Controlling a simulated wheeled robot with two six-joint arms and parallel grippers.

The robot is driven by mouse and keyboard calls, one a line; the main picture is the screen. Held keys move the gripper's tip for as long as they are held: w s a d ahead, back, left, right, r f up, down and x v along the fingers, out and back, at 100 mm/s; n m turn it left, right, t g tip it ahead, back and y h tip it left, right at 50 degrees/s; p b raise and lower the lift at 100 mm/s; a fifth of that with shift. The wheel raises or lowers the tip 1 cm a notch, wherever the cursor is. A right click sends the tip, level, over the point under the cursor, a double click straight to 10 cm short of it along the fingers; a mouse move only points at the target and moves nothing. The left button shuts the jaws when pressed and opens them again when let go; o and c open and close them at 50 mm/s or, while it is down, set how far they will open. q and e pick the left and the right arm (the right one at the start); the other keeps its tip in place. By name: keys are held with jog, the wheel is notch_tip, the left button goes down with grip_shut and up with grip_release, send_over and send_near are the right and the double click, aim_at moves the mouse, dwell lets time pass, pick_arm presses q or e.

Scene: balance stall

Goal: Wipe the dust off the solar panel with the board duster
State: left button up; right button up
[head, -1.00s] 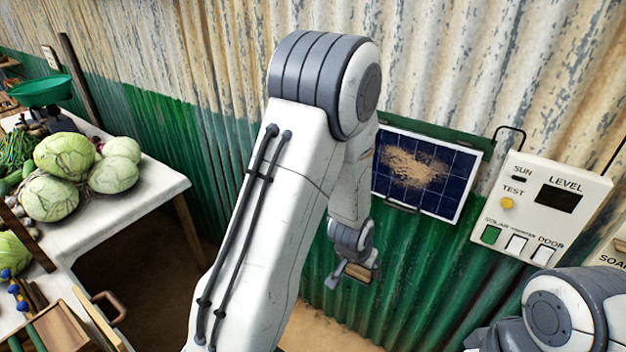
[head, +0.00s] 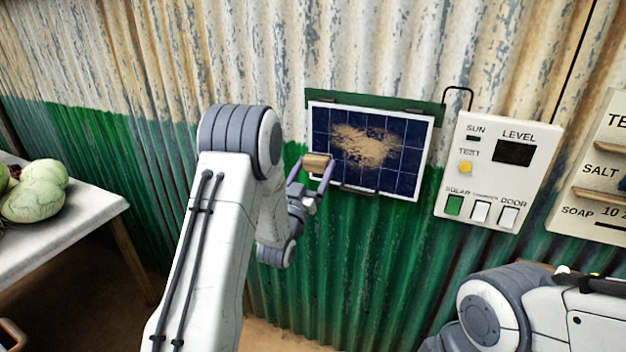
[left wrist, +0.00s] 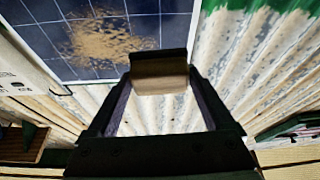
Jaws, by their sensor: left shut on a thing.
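The solar panel (head: 372,148) hangs on the corrugated wall, dark blue with a white frame. A patch of tan dust (head: 366,145) covers its upper middle; the dust also shows in the left wrist view (left wrist: 108,40). My left gripper (head: 316,171) is shut on the board duster (head: 316,160), a small block with a wooden back. The duster is at the panel's left edge in the head view; I cannot tell whether it touches. In the left wrist view the duster (left wrist: 159,78) sits between the fingertips, beside the panel (left wrist: 60,50). My right gripper is not in view.
A white control box (head: 497,170) with a level display and switches is on the wall right of the panel. A shelf board (head: 600,160) is farther right. A table (head: 70,225) with cabbages stands at the left.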

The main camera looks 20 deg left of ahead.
pick_arm(q)
jog(key=shift+r, duration=0.2)
jog(key=shift+w+r, duration=0.1)
jog(key=shift+w, duration=0.2)
jog(key=shift+w+p, duration=0.75)
jog(key=shift+w, duration=1.8)
jog(key=shift+w+d+b, duration=0.1)
jog(key=shift+w+b, duration=0.35)
jog(key=shift+w, duration=0.55)
